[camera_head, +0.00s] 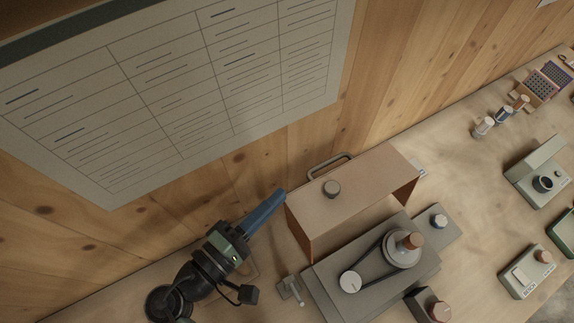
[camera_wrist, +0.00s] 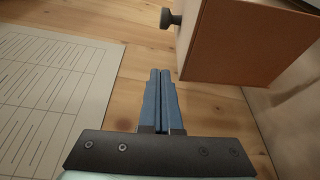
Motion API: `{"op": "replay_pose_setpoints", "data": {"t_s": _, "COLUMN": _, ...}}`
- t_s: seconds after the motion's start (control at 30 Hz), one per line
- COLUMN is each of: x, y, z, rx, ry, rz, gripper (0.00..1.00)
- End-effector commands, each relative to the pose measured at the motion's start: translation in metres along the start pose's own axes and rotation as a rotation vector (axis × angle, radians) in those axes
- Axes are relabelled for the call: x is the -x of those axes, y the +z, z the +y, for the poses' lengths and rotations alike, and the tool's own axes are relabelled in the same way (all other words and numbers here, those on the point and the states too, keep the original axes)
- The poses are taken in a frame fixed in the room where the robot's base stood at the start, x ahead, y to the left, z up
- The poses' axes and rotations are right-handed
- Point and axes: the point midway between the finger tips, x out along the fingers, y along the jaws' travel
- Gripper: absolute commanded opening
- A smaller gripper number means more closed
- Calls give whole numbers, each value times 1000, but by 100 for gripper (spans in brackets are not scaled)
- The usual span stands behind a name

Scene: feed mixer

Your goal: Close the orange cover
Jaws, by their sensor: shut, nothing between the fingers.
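A wooden wall (camera_head: 270,160) with a large chart (camera_head: 170,90) rises behind the bench. A small metal bracket (camera_head: 290,288) stands left of the machine. Control boxes (camera_head: 540,178) and small bottles (camera_head: 484,128) are to the right.

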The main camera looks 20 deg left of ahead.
Motion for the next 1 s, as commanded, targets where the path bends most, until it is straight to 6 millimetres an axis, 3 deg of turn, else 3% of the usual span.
{"op": "replay_pose_setpoints", "data": {"t_s": 0.43, "x": -92, "y": 1, "z": 4, "rx": -1, "ry": -2, "rz": -3, "gripper": 0}}
{"op": "replay_pose_setpoints", "data": {"t_s": 0.7, "x": -78, "y": 33, "z": 2, "rx": 1, "ry": -2, "rz": 1, "gripper": 0}}
{"op": "replay_pose_setpoints", "data": {"t_s": 1.0, "x": -76, "y": 38, "z": 0, "rx": -2, "ry": 0, "rz": 0, "gripper": 0}}
